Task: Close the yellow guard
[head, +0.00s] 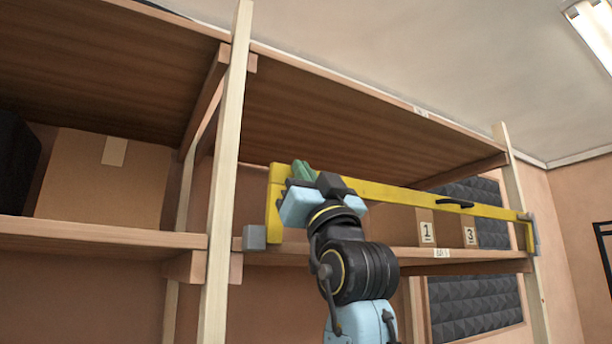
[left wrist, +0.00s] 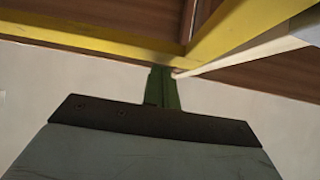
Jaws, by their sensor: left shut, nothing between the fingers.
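The yellow guard (head: 400,193) is a long bar with short down-turned ends, spanning the front of the right shelf bay in the head view. Its right end meets a grey bracket (head: 533,234) on the right post. Its left end is close beside a grey block (head: 255,238) on the middle post; I cannot tell whether they touch. A black handle (head: 455,203) is on the bar. My left gripper (head: 303,170), with green fingers, is shut and empty at the guard's left end. In the left wrist view the fingers (left wrist: 162,88) are right by the yellow bar (left wrist: 90,38); contact is unclear.
Boxes marked 1 (head: 427,233) and 3 (head: 470,236) stand on the shelf behind the guard. The wooden middle post (head: 226,170) is just left of my gripper. A cardboard box (head: 100,180) sits in the left bay. The room in front of the guard's right part looks free.

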